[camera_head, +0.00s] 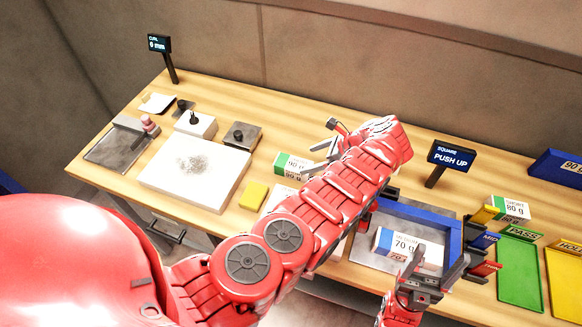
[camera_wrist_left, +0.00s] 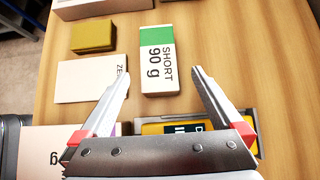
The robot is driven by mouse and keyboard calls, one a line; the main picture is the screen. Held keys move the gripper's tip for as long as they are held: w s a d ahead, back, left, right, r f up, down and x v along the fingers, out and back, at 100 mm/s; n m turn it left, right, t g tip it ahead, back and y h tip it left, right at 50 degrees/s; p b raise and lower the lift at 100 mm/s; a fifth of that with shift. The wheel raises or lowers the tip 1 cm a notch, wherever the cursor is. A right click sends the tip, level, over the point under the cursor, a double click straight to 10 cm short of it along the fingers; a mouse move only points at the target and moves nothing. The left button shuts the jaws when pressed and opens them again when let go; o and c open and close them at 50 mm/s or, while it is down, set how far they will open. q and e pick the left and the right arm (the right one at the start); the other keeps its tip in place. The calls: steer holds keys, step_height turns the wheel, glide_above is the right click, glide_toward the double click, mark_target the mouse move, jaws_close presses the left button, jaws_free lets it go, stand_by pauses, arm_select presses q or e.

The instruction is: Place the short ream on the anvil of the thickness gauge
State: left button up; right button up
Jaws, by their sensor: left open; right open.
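The short ream is white with a green end and reads "SHORT 90 g" in the left wrist view (camera_wrist_left: 157,66); it lies flat, and its green end shows in the head view (camera_head: 282,162). My left gripper (camera_head: 309,158) is open above the table beside it. My right gripper (camera_head: 438,263) is open, near a "70 g" ream (camera_head: 400,244).
A yellow block (camera_head: 253,195) and a white card marked "ZE" (camera_wrist_left: 85,78) lie beside the ream. A large white slab (camera_head: 195,177) is at left. A blue corner frame (camera_head: 425,219), a green tray (camera_head: 520,272) and a yellow tray (camera_head: 566,285) are at right. My left arm hides the table's middle.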

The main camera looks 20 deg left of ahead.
mark_target(294, 164)
arm_select(q)
steer(key=x, duration=0.3)
steer(key=shift+w+f, duration=0.1)
steer(key=shift+w, duration=0.1)
steer(key=x, duration=0.2)
steer(key=s+b+x, duration=0.1)
steer(key=x, duration=0.1)
steer(key=shift+a+f, duration=0.15)
steer(key=shift+a, duration=0.35)
steer(key=shift+w+a+f, duration=0.1)
steer(key=shift+w+a, duration=0.05)
steer(key=c, duration=0.5)
jaws_close()
steer(key=shift+r, duration=0.2)
